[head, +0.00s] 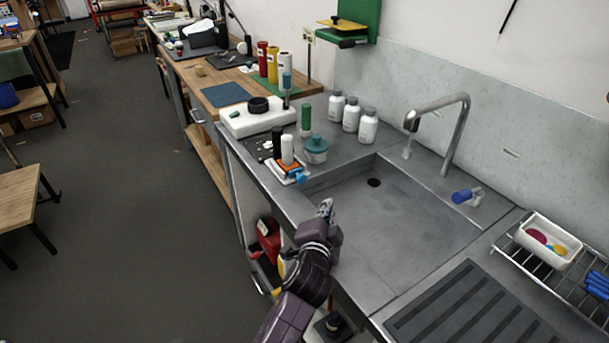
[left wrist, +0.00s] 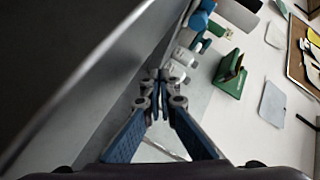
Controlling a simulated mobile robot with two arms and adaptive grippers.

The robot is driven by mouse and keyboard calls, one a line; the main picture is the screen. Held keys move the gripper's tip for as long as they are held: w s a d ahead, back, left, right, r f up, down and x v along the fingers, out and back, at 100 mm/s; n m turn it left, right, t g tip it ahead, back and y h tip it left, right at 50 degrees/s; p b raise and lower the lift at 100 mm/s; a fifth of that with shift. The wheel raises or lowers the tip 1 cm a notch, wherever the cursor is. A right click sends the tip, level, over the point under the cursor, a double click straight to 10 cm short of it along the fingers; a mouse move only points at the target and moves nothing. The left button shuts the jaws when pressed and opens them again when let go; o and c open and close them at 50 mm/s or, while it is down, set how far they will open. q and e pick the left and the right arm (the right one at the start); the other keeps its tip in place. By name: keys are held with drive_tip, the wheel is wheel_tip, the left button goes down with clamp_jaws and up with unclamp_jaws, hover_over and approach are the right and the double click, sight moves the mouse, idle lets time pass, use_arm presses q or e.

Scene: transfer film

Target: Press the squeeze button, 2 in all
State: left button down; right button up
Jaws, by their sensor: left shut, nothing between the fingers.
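My left gripper (head: 325,208) is shut and empty, over the front edge of the sink (head: 345,262). Its closed fingertips also show in the left wrist view (left wrist: 160,76). A small orange and blue item (head: 290,171) lies on the counter beyond the gripper, apart from it, beside a white upright bottle (head: 287,150). A teal-lidded jar (head: 316,149) stands just right of these. I cannot tell which part is the squeeze button; none is clearly marked at this size. My right gripper is not in view.
Several white bottles (head: 351,114) stand by the wall behind the sink. The faucet (head: 448,130) rises at the sink's back. A white device with a black ring (head: 257,121) sits farther left. A rack (head: 566,265) stands at right. The sink basin is mostly clear.

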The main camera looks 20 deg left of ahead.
sight(299, 176)
use_arm(q)
drive_tip(key=shift+s, duration=0.15)
drive_tip(key=shift+a, duration=0.1)
drive_tip(key=w+a, duration=0.4)
drive_tip(key=a, duration=0.1)
drive_tip(key=shift+w+a, duration=0.75)
drive_tip(key=shift+a, duration=0.1)
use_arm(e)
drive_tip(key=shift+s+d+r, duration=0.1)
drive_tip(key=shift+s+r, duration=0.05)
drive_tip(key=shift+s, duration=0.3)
use_arm(q)
drive_tip(key=shift+w+a+r+p, duration=0.1)
drive_tip(key=shift+a+p, duration=0.05)
drive_tip(key=shift+p, duration=0.15)
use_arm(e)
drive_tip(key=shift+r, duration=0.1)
use_arm(q)
drive_tip(key=shift+w+a, duration=0.2)
drive_tip(key=shift+a, duration=0.05)
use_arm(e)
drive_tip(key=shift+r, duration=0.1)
